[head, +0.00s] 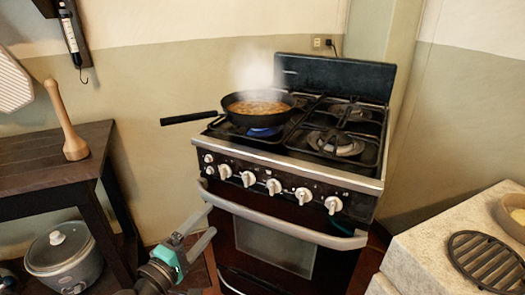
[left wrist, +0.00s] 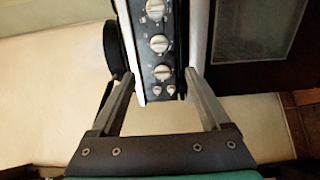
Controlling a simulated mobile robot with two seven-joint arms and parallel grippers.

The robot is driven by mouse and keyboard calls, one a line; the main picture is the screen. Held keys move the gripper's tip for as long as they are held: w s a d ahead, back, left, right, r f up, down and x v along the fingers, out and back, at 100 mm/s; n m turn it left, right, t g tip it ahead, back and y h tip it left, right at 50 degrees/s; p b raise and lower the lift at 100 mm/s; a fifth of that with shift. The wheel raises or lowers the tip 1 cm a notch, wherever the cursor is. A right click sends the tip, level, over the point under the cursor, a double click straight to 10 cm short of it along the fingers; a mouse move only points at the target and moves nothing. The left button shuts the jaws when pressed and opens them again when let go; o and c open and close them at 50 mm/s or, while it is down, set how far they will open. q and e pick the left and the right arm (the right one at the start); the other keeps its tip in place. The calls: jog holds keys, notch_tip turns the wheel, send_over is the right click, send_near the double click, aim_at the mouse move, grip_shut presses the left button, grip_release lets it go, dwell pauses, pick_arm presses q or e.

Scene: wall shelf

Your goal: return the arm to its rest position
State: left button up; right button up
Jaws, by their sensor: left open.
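My left gripper (head: 203,232) is low in front of the stove's left front corner in the head view, with its fingers apart and nothing between them. In the left wrist view its two fingers (left wrist: 158,85) are spread, and the stove's control panel (left wrist: 160,45) with white knobs shows beyond and between them. I cannot tell the exact gap to the stove. My right gripper is in neither view.
The stove (head: 275,225) has a front handle bar. A steaming pan (head: 258,104) sits over a blue flame, its handle pointing left. A dark table (head: 40,165) with a wooden pestle (head: 70,140) stands left, a rice cooker (head: 65,258) below. A stone counter (head: 420,255) with a trivet (head: 487,262) is right.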

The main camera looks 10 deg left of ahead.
pick_arm(q)
jog(key=s+a+f+m+g+y+p, duration=0.2)
jog(key=s+f+m+g, duration=0.25)
jog(key=f, duration=0.95)
jog(key=s+a+f+m+g+y+p, duration=0.1)
jog(key=s+a+f+m+g+y, duration=0.3)
jog(key=f, duration=0.9)
jog(key=s+d+f+m+g+p, duration=0.1)
jog(key=s+f+m+g, duration=0.1)
jog(key=s+f, duration=0.3)
jog(key=s+d+f+m+g, duration=0.1)
jog(key=s+f+m, duration=0.3)
jog(key=s, duration=0.8)
jog(key=s+d+f+m+g+p, duration=0.1)
jog(key=s+d+f+m+g, duration=0.1)
jog(key=s+f, duration=0.4)
jog(key=s+m+g, duration=0.1)
jog(key=s, duration=0.1)
jog(key=shift+s+h+p, duration=0.3)
jog(key=shift+s+h, duration=0.05)
jog(key=shift+h, duration=0.05)
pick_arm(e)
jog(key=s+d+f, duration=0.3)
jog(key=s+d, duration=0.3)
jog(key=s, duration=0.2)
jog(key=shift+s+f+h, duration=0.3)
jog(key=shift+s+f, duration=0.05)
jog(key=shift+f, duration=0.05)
